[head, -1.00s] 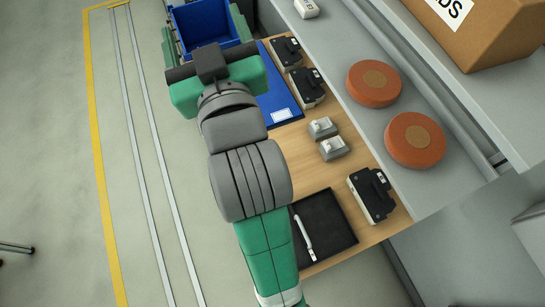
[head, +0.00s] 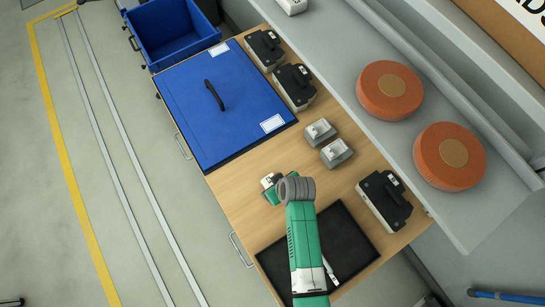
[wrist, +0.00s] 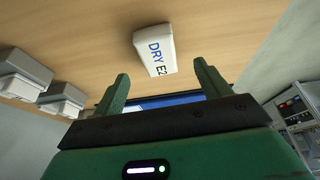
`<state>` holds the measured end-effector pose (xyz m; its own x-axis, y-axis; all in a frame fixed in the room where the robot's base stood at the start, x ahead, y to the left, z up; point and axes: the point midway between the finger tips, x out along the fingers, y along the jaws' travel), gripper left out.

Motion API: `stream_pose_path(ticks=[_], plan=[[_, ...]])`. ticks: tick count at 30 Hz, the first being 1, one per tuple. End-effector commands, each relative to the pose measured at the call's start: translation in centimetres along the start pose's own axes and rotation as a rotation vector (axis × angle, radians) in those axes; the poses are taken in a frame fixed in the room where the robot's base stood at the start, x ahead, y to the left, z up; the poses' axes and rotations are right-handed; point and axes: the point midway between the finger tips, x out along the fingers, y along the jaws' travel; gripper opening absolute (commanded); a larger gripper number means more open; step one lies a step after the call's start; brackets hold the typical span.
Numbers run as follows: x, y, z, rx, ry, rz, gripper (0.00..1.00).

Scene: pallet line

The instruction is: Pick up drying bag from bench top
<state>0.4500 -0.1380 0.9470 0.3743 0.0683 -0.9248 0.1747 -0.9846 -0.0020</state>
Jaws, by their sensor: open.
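The drying bag (wrist: 155,50) is a small white block-like packet marked "DRY E2" on the wooden bench top (wrist: 90,40). In the wrist view it stands just beyond the two green fingers of my gripper (wrist: 161,72), roughly centred between them. The fingers are spread and nothing is held between them. In the head view a white corner of the bag (head: 267,181) shows beside the green end of my gripper (head: 271,192); my arm hides the rest. The bare bench top (head: 225,195) surrounds it.
A blue lid with a handle (head: 205,120) lies behind, with a blue bin (head: 172,45) beyond. Two grey-white devices (head: 337,152) and a black case (head: 384,202) stand to the right. A black tray (head: 350,235) lies partly under my arm. Orange discs (head: 449,156) sit on the shelf.

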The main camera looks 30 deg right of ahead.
Motion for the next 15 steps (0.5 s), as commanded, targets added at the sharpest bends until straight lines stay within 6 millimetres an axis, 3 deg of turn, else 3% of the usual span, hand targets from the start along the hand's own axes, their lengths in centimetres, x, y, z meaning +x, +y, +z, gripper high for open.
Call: stream_pose_path(ticks=[4,10,15], plan=[[0.5,0.1,-0.1,0.0,0.002,0.001,0.75],[4.0,0.2,0.2,0.0,0.0,0.002,0.75],[5.4,0.2,0.2,0.0,0.002,0.002,0.75]])
